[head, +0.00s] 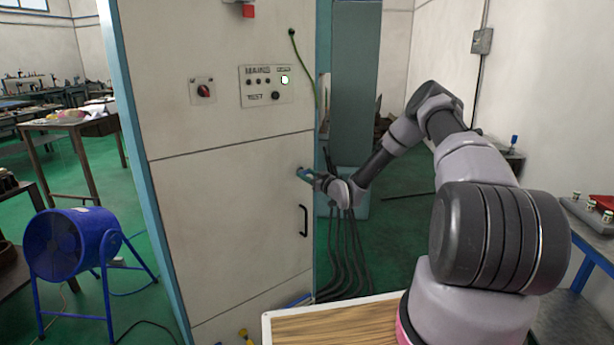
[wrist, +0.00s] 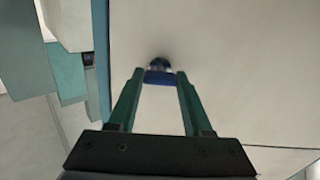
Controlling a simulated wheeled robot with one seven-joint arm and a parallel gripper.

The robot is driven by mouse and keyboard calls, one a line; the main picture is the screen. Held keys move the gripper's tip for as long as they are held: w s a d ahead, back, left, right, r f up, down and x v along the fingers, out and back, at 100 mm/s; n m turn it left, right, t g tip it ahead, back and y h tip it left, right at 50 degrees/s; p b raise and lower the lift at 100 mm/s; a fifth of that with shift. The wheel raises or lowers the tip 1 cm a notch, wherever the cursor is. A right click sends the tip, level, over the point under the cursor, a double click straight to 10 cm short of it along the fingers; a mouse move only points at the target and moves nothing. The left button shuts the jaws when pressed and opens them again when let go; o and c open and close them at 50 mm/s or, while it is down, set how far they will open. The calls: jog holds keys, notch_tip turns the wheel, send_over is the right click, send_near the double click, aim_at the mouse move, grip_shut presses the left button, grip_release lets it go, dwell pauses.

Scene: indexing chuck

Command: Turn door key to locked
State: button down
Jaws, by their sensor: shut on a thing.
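The door key is a small piece with a blue head (wrist: 159,77), set in the pale cabinet door (head: 230,190). In the wrist view it sits between the tips of my gripper (wrist: 158,80), whose two green fingers are shut on it. Behind the blue head a dark round part meets the door face. In the head view my gripper (head: 305,174) reaches the right side of the door, above the black handle. The key is mostly hidden there by the fingers, and I cannot tell its turn angle.
A black door handle (head: 303,220) is below my gripper. A control panel (head: 265,86) with a lit green lamp and a rotary switch (head: 203,90) are higher up. A blue fan (head: 70,245) stands at left.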

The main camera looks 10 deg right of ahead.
jog(key=n, duration=0.8)
jog(key=shift+n, duration=0.4)
jog(key=n, duration=0.4)
jog(key=shift+n, duration=2.1)
jog(key=shift+c, duration=1.6)
grip_release()
